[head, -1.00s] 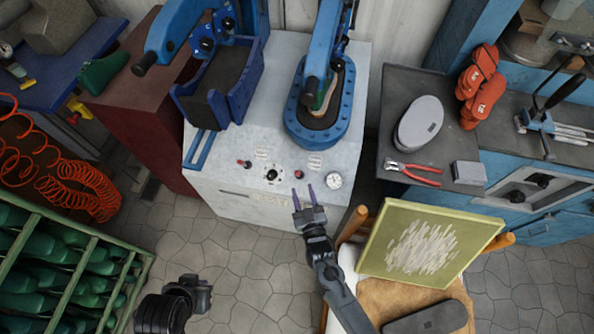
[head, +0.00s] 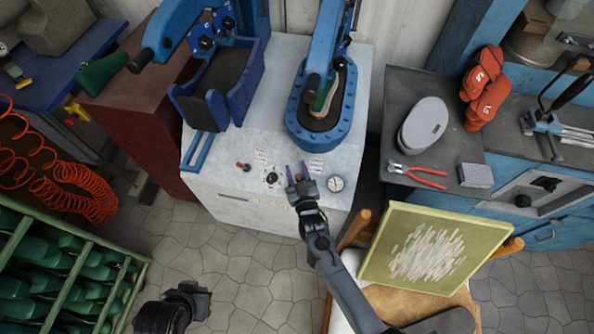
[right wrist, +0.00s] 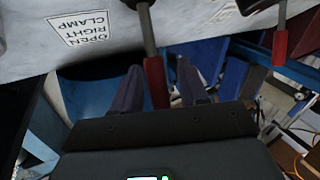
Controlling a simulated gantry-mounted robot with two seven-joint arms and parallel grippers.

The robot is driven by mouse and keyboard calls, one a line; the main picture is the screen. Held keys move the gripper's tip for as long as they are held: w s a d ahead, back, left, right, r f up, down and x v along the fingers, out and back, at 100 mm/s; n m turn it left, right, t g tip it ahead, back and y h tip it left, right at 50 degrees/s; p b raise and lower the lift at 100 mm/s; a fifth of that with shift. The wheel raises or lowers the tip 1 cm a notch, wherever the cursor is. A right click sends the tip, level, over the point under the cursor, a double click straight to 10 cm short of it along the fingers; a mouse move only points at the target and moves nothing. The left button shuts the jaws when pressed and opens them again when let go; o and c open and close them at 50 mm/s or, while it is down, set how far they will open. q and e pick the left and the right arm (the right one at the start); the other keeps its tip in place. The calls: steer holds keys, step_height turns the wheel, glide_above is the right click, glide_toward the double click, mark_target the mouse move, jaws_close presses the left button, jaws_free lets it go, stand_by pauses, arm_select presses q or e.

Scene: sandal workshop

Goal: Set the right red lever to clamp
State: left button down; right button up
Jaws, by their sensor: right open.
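The right red lever (right wrist: 155,80) sticks out of the white machine's panel beside the upside-down "OPEN RIGHT CLAMP" label (right wrist: 82,29). In the right wrist view its red grip lies between the two fingers of my right gripper (right wrist: 158,68), with gaps at the sides. In the head view my right gripper (head: 296,172) is open at the panel front and mostly hides this lever. The left red lever (head: 243,166) stands on the same panel; a second red-gripped lever (right wrist: 280,45) shows at right in the wrist view. My left gripper (head: 200,300) hangs low, its jaws unclear.
The white cabinet (head: 235,205) carries two blue presses, a black knob (head: 271,179) and a gauge (head: 335,184). A chair with a green-framed board (head: 435,250) stands close right of my right arm. A green shoe rack (head: 95,262) is at lower left.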

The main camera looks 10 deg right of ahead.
steer(key=shift+c, duration=0.3)
jaws_close()
steer(key=shift+s+f+t+b, duration=0.25)
steer(key=shift+t+b, duration=0.15)
steer(key=shift+b, duration=0.45)
steer(key=shift+s+a+f+n+t+y+b, duration=0.25)
steer(key=shift+s+n+t+y+b, duration=0.45)
steer(key=shift+b, duration=1.1)
steer(key=shift+s+a+f+n+t+y+b, duration=0.1)
steer(key=shift+s+a+f+n+t+b, duration=0.2)
steer(key=shift+n+t+b, duration=1.1)
steer(key=shift+s+a+f+n+t+y+b, duration=0.1)
steer(key=shift+s+f+t+y+b, duration=0.4)
steer(key=shift+b, duration=1.7)
steer(key=shift+s+r, duration=0.15)
steer(key=shift+r, duration=0.15)
steer(key=shift+o, duration=0.3)
jaws_free()
